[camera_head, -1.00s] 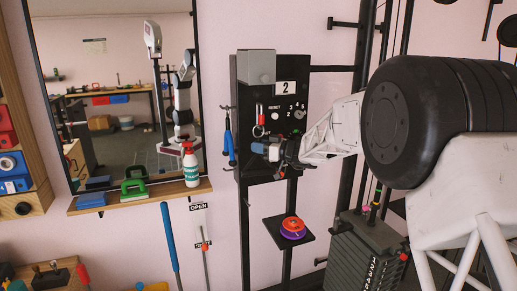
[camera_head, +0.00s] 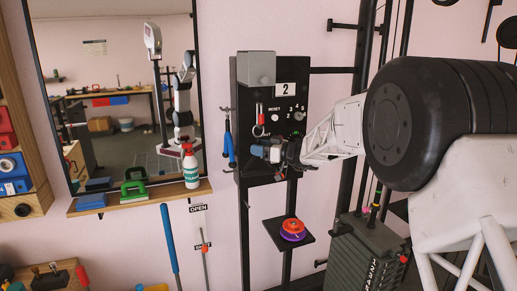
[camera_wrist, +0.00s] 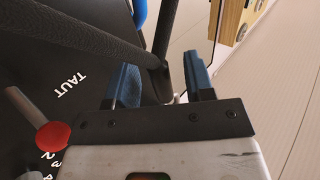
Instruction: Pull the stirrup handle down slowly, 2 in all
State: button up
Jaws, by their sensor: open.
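My gripper (camera_head: 258,150) is in front of the lower part of the black panel (camera_head: 243,95), its blue fingers pointing left. A blue strip (camera_wrist: 139,12) shows at the top of the wrist view.
A red knob (camera_wrist: 52,136) lies near "TAUT". Below is a small shelf (camera_head: 272,232) with coloured discs. Left is a mirror shelf (camera_head: 160,196) with a spray bottle (camera_head: 190,168).

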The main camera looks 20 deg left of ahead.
jog(key=d, duration=0.7)
jog(key=shift+d, duration=0.2)
dwell(0.4)
jog(key=s+d+r+m+h, duration=0.3)
jog(key=s+d+m+h, duration=0.6)
jog(key=s+d, duration=1.6)
jog(key=s+d+f+m+t+h, duration=0.1)
jog(key=s+d+f+m+h, duration=0.1)
jog(key=s+d, duration=0.6)
jog(key=s+d+f+m+t+h, duration=0.1)
jog(key=s+d+f+m+h, duration=0.2)
jog(key=s+d, duration=0.5)
jog(key=s+d+f+m+t+h, duration=0.1)
jog(key=s+d+m+h, duration=0.3)
jog(key=s+d, duration=0.5)
jog(key=shift+x, duration=0.85)
